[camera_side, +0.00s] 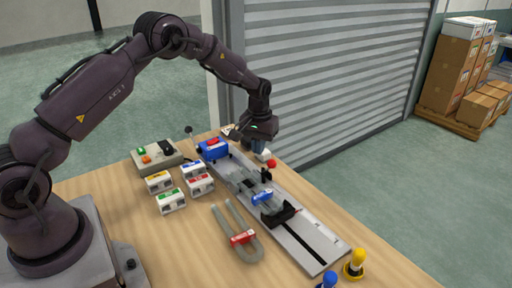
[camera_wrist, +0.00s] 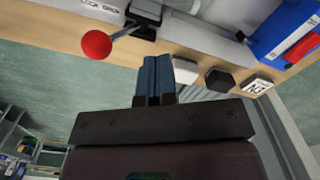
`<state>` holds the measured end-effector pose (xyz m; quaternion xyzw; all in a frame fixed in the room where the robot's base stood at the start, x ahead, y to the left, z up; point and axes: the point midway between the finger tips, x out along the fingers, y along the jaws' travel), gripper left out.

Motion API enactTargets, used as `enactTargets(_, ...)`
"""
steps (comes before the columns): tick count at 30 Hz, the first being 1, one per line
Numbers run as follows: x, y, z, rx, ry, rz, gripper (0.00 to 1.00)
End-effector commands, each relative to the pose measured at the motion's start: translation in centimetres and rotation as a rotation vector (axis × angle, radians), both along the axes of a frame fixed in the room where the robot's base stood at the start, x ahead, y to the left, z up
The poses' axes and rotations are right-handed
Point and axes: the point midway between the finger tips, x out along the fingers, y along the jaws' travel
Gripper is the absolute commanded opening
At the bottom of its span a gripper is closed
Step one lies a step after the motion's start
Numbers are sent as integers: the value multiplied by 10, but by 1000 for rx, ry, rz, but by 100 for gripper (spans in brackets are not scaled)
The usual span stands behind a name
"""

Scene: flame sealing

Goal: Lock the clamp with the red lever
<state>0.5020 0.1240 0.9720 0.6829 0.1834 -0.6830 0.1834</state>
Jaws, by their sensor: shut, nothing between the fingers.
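The red ball knob (camera_side: 271,163) of the lever shows just below and right of my gripper (camera_side: 261,147) in the side view. In the wrist view the red knob (camera_wrist: 96,43) is at upper left, on a thin metal rod running to the dark clamp (camera_wrist: 146,14) at the top. Lettering reading LOCK and OPEN is on the pale rail beside it. My gripper (camera_wrist: 158,62) has its two blue fingers together, empty, to the right of the knob and apart from it. The clamp body (camera_side: 266,175) is small and dark in the side view.
A blue unit with a red part (camera_side: 213,149) stands at the rail's far end. Several small labelled boxes (camera_side: 172,201), a control box (camera_side: 157,155) and a U-shaped tube (camera_side: 243,238) are left.

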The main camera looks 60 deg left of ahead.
Motion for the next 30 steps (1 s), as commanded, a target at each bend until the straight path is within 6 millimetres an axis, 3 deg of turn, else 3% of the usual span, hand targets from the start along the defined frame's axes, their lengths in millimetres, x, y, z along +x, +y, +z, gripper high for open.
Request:
enactTargets(21, 0, 0, 59, 0, -2, -1, 0)
enactTargets(30, 0, -1, 73, 0, 0, -1, 0)
